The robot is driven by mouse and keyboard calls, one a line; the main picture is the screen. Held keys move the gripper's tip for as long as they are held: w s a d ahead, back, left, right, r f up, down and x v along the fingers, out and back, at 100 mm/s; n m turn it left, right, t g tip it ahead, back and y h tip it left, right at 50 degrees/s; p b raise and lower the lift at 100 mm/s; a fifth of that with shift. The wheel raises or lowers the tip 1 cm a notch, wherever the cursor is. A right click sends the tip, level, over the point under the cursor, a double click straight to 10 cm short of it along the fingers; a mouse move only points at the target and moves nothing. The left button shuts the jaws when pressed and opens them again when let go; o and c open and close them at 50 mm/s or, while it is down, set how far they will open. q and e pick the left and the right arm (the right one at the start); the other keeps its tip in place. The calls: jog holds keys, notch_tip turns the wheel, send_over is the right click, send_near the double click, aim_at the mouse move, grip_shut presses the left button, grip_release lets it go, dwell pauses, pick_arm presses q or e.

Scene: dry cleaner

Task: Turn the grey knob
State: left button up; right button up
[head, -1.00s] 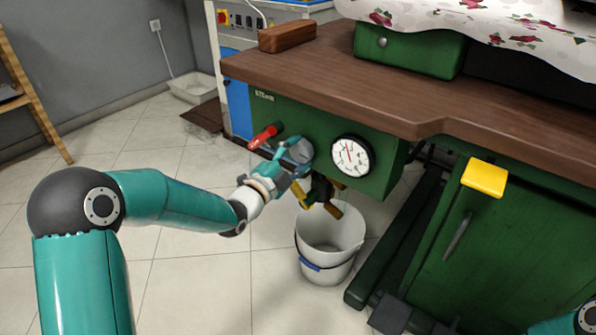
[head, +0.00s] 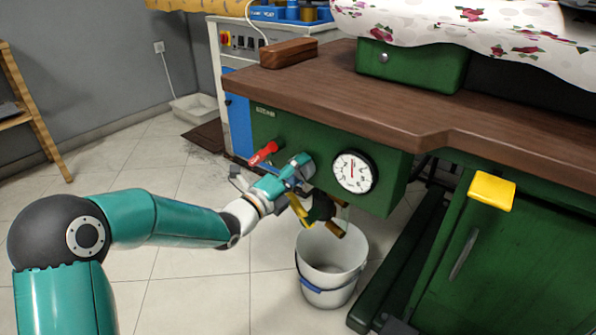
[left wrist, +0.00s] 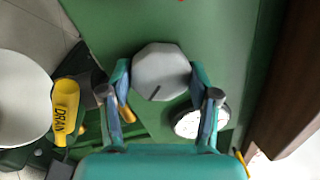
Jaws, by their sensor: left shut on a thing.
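The grey knob (left wrist: 162,72) is many-sided with a dark slanted mark on its face, on the green front panel (left wrist: 235,60). In the left wrist view my left gripper (left wrist: 160,76) has one finger on each side of it and is shut on it. In the head view the left gripper (head: 300,168) reaches the panel between the red handle and the gauge, and hides most or all of the knob. My right gripper is in neither view now.
A white dial gauge (head: 354,172) is right of the gripper, a red handle (head: 263,153) left. A yellow drain handle (left wrist: 67,108) and a white bucket (head: 330,285) are below. The brown tabletop (head: 330,90) overhangs the panel.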

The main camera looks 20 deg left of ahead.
pick_arm(q)
jog(key=shift+d+f, duration=0.25)
jog(key=shift+f, duration=0.1)
jog(key=o, duration=0.9)
jog(key=shift+s, duration=0.1)
jog(key=shift+c, duration=0.2)
jog(key=shift+o, duration=1.5)
jog(key=shift+a+r, duration=0.1)
jog(key=shift+r, duration=0.05)
jog(key=v, duration=1.2)
